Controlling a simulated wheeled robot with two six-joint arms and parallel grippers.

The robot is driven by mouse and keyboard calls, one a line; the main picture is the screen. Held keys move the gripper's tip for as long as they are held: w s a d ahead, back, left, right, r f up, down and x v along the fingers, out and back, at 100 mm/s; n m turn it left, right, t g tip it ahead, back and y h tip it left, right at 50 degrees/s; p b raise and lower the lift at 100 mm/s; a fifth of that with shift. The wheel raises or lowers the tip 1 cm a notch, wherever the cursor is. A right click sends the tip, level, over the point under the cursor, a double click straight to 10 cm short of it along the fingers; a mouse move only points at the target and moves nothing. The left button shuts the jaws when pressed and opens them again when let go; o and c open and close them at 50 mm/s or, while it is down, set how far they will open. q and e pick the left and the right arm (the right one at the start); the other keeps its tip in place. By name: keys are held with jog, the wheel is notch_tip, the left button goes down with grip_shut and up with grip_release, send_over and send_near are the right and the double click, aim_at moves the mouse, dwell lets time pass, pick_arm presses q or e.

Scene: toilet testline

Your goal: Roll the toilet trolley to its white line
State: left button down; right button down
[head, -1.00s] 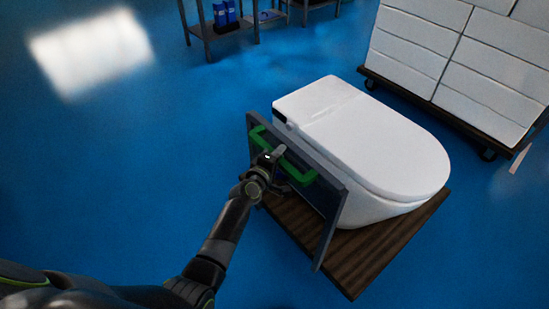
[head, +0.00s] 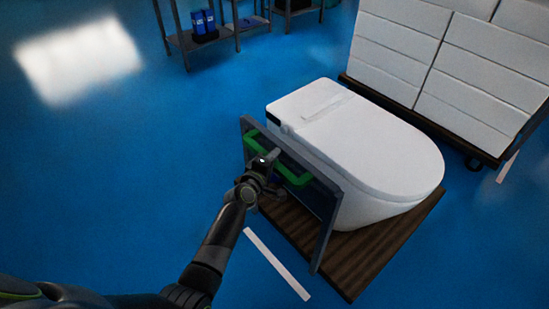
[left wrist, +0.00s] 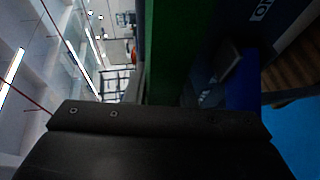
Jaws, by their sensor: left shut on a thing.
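The toilet trolley has a brown wooden deck (head: 372,262) and a grey upright panel (head: 328,222) with a green handle (head: 294,178). A white toilet (head: 365,140) with its lid closed sits on the deck. My left gripper (head: 268,163) is shut on the green handle, on the panel's left side. The green handle fills a strip of the left wrist view (left wrist: 178,50); the fingertips are mostly hidden there. A white line (head: 277,264) lies on the blue floor just left of the deck, beside my left forearm. My right gripper is out of view.
A cart stacked with white boxes (head: 440,65) stands close behind the toilet, at the upper right. Another white strip (head: 508,167) lies by its corner. Shelves (head: 207,38) with blue items stand at the back. The floor at the left is clear.

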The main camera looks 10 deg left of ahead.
pick_arm(q)
jog(key=shift+r, duration=0.1)
jog(key=c, duration=1.6)
grip_release()
jog(key=shift+c, duration=0.2)
jog(key=o, duration=0.4)
jog(key=shift+s+r, duration=0.15)
jog(key=shift+o, duration=0.2)
jog(key=v, duration=1.7)
jog(key=shift+s, duration=0.2)
jog(key=shift+a, duration=0.1)
